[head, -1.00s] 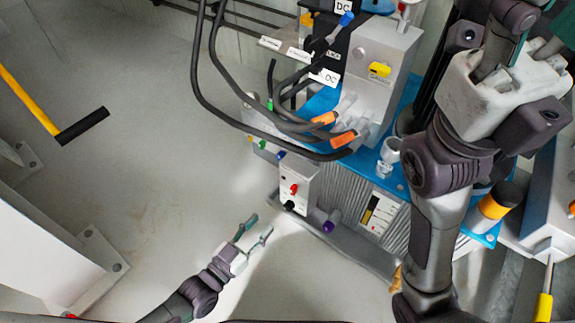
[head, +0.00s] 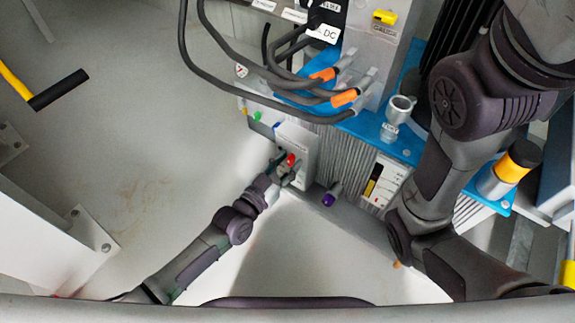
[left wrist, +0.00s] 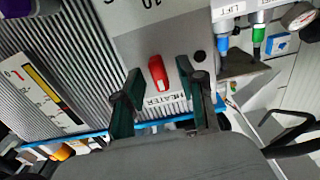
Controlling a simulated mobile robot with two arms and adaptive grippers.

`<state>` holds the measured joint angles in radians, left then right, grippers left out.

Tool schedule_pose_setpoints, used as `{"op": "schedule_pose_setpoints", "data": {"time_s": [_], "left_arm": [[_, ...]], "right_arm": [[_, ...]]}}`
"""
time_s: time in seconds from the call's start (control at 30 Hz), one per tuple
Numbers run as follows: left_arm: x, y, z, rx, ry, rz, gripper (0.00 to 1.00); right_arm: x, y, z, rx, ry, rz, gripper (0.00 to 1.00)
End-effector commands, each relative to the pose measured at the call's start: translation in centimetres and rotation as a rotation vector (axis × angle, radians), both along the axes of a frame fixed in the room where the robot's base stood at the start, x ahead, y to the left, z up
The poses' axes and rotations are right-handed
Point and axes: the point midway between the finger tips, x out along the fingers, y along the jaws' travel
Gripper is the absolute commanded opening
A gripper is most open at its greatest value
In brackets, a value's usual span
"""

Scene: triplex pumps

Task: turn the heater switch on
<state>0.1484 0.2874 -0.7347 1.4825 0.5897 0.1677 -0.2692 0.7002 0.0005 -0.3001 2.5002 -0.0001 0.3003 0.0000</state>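The heater switch is a red lever (left wrist: 158,73) on a light grey box (left wrist: 150,35). The word HEATER (left wrist: 167,100) is printed beside it in the left wrist view. In the head view the red switch (head: 291,158) shows on the front of the small grey box (head: 297,140). My left gripper (head: 281,172) is at this box. In the left wrist view its dark green fingers (left wrist: 159,70) are open, one on each side of the red lever, with a gap to it on both sides. My right arm shows at the right, but its gripper is out of view.
A purple-tipped valve (head: 331,195) sticks out right of the box, before a ribbed grey wall. Black cables with orange plugs (head: 344,97) hang above. Blue and green fittings (left wrist: 259,36) are close by in the left wrist view.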

Motion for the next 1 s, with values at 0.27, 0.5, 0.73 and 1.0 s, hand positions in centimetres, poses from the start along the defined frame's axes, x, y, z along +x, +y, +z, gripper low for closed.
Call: {"op": "schedule_pose_setpoints", "data": {"time_s": [0.27,0.5,0.73,1.0], "left_arm": [[0.07,-0.04,0.06,0.000,0.000,0.000,0.35],[0.05,-0.04,0.06,0.000,0.000,0.000,0.00],[0.05,-0.02,0.06,-0.003,0.002,0.000,0.00],[0.06,-0.01,0.16,-0.070,0.051,-0.001,0.00]], "right_arm": [[-0.03,0.01,0.03,0.000,-0.001,0.000,0.56],[-0.06,0.01,0.02,-0.001,-0.001,0.000,0.56],[-0.06,0.01,0.05,-0.001,-0.001,0.000,0.56],[-0.06,0.01,0.46,0.000,-0.001,0.000,0.56]]}}
